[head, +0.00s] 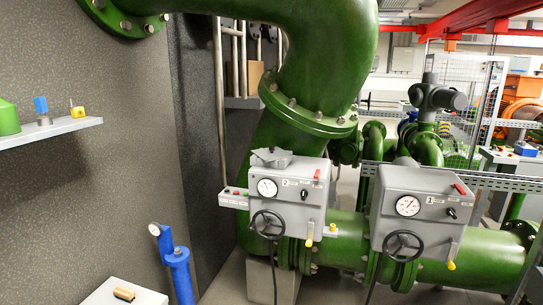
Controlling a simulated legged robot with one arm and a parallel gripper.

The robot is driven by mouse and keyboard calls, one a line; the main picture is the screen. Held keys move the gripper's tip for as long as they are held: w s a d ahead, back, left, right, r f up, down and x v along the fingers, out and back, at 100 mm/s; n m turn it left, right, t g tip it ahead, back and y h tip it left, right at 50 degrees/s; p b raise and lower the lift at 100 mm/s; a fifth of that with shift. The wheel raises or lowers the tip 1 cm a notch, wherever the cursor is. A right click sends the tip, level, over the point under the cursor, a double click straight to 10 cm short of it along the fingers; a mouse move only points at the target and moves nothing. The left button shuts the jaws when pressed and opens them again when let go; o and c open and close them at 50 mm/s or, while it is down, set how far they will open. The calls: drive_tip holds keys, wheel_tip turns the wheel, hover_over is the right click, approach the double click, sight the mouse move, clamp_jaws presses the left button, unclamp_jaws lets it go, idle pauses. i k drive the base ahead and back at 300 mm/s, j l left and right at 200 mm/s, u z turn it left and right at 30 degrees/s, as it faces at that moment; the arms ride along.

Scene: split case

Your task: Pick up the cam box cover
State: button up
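I cannot tell for sure which part is the cam box cover. A grey control box (293,195) marked 2 stands in the middle on the green pipework. It has a round gauge, a black handwheel and a red lever. A loose-looking grey piece (271,157) with a dark knob lies on its top. A similar grey box (410,225) marked 1 stands to the right, with its own gauge and handwheel. My gripper is not in view.
A shelf (60,133) on the left wall carries small green, blue and yellow items. A blue post (178,270) with a gauge and a white surface (120,294) with a brush-like item stand at the lower left. Large green pipes (320,60) fill the middle.

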sight(272, 154)
drive_tip(key=i, duration=0.4)
drive_tip(key=i+l, duration=0.15)
drive_tip(key=i, duration=0.3)
